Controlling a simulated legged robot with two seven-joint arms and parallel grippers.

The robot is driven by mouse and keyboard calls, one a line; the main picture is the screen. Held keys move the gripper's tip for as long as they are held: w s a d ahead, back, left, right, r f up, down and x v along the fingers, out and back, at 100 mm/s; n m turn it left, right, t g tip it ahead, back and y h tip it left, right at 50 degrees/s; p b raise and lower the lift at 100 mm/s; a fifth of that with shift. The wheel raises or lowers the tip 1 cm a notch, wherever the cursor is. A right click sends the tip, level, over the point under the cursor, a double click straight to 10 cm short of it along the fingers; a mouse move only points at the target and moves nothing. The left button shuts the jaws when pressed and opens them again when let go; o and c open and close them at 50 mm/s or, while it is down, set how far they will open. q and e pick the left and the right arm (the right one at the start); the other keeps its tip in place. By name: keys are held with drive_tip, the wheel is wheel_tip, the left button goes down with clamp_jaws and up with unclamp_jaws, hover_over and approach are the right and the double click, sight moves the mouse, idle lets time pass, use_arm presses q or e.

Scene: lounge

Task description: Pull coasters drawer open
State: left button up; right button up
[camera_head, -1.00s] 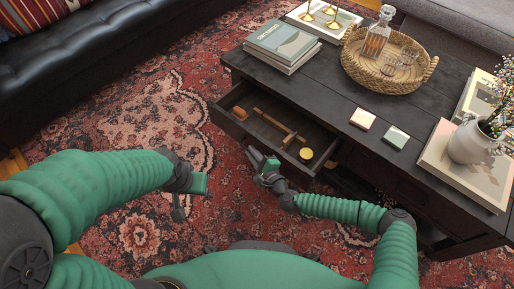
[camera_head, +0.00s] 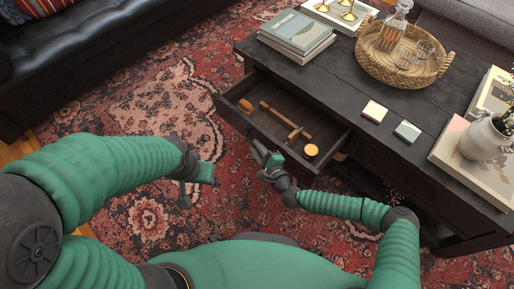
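The drawer (camera_head: 262,132) stands pulled out of the long side of the dark coffee table (camera_head: 318,82). Inside it lie a brown item (camera_head: 245,106), wooden sticks (camera_head: 283,119) and a round yellow-topped item (camera_head: 311,150). My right gripper (camera_head: 264,156) is at the outer side of the drawer's front, near its middle; its fingers look apart, but I cannot tell whether they touch a handle. My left gripper (camera_head: 196,188) hangs over the rug, left of the drawer and away from it; its finger opening is not clear.
Two coasters, one cream (camera_head: 374,112) and one pale green (camera_head: 407,131), lie on the tabletop. A woven tray (camera_head: 364,64) with a decanter, books (camera_head: 297,42) and a white vase (camera_head: 485,137) stand there too. The rug (camera_head: 150,100) is clear before the drawer.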

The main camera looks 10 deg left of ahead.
drive_tip(key=p+v, duration=0.5)
drive_tip(key=v, duration=1.2)
drive_tip(key=shift+f, duration=0.2)
drive_tip(key=s+d+f+n+g+h, duration=0.3)
drive_tip(key=s+d+f+n+g, duration=0.2)
drive_tip(key=s+d+n+g, duration=0.45)
drive_tip(key=w+d+r+n+g+h, duration=0.1)
drive_tip(key=w+d+r+n+h, duration=0.15)
drive_tip(key=d+r+n, duration=0.35)
wheel_tip(320, 180, up, 54)
drive_tip(key=s+d+n+h+p, duration=0.1)
drive_tip(key=n+h+p, duration=0.1)
drive_tip(key=p, duration=3.3)
drive_tip(key=shift+d+h+p, duration=0.3)
drive_tip(key=shift+h, duration=0.35)
